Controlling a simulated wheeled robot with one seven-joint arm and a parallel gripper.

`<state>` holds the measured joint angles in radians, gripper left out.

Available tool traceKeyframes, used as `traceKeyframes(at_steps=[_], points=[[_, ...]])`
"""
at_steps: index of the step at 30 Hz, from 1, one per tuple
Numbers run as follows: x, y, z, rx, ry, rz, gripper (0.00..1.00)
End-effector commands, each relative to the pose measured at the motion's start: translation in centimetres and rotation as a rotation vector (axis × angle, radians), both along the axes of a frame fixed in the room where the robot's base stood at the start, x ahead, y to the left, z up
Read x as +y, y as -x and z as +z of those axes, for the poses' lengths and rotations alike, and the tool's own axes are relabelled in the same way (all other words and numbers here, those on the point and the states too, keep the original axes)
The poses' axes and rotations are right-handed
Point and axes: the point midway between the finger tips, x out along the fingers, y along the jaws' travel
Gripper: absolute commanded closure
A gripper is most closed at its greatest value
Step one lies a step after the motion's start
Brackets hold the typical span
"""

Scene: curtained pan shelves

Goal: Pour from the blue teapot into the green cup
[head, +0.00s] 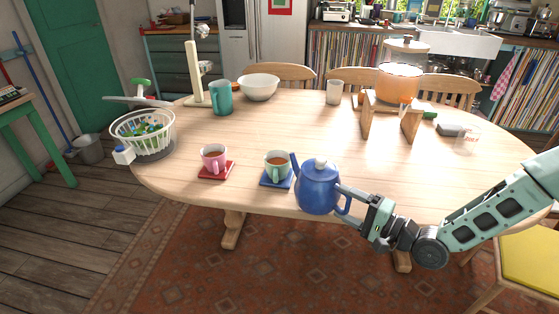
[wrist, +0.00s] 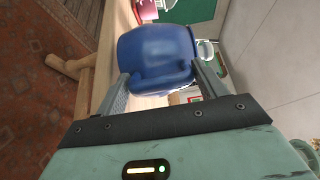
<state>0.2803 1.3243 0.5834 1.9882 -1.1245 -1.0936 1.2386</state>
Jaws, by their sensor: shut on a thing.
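The blue teapot (head: 317,190) is at the front edge of the table in the head view, its spout pointing left toward the green cup. My gripper (head: 348,193) is shut on the teapot's handle from the right. The teapot looks about upright; I cannot tell whether its base touches the table. In the wrist view the teapot (wrist: 156,55) fills the space between my fingers. The green cup (head: 277,164) stands on a blue coaster (head: 268,181) just left of the spout, with brown liquid in it. The spout tip is close to the cup's right rim.
A white basket (head: 142,131) is at the left end. A teal mug (head: 221,97), a white bowl (head: 259,87) and an orange pot (head: 399,83) on a wooden stand are behind. The table's middle is clear.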

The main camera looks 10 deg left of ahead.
Motion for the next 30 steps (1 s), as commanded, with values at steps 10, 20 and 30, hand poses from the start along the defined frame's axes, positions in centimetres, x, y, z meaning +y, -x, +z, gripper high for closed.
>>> traceKeyframes(at_steps=[10, 20, 30], points=[[0.1, 0.0, 1.5, -0.005, -0.005, 0.001, 0.98], [0.1, 0.0, 3.4, -0.005, -0.005, 0.0, 0.98], [0.0, 0.0, 3.3, -0.004, -0.005, 0.0, 0.98]])
